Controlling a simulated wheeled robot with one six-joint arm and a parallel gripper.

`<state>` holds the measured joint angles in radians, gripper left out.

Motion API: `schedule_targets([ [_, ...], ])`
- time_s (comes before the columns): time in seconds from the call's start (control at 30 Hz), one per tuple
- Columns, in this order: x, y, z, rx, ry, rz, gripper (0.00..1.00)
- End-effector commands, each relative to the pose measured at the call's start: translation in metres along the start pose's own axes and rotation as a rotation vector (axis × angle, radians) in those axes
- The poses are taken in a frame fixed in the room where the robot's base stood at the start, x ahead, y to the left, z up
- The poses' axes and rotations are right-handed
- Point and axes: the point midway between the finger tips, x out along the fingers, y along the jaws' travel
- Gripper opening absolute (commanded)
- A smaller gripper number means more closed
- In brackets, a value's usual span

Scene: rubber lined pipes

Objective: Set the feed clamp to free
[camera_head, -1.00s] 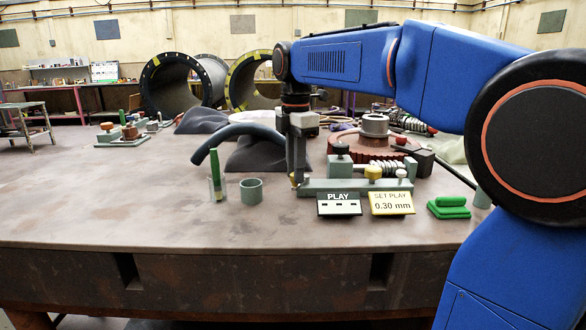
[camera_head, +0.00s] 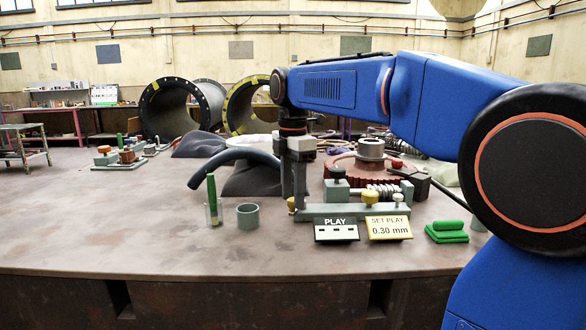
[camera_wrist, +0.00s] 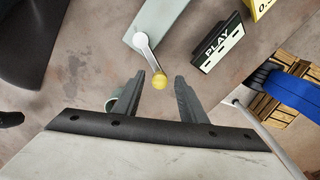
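The grey-green fixture (camera_head: 345,212) stands near the table's front edge, with a worm (camera_head: 385,191) and a toothed brown wheel (camera_head: 358,165) behind it. A crank lever (camera_wrist: 144,44) with a yellow ball knob (camera_wrist: 159,81) is at its left end. The knob also shows in the head view (camera_head: 291,204). A yellow knob (camera_head: 371,197) and a pale knob (camera_head: 397,199) sit on top. I cannot tell for sure which part is the feed clamp. My gripper (camera_head: 294,197) points down at the left end; its fingers (camera_wrist: 164,80) are apart, with the ball knob showing between them. Contact is unclear.
A PLAY sign (camera_head: 336,231) and a yellow SET PLAY 0.30 mm sign (camera_head: 389,227) stand in front. A glass with a green stick (camera_head: 212,200) and a grey cup (camera_head: 248,215) are to the left. Green cloths (camera_head: 446,231) lie right.

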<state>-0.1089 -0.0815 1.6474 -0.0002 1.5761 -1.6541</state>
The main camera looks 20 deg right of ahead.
Motion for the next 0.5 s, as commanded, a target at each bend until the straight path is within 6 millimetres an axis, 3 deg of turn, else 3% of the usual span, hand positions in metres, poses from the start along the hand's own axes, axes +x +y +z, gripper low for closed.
schedule_targets([
  [0.17,-0.025,0.001,0.000,0.000,0.000,0.003,0.38],
  [0.5,-0.092,0.001,0.000,0.000,0.000,0.004,0.38],
])
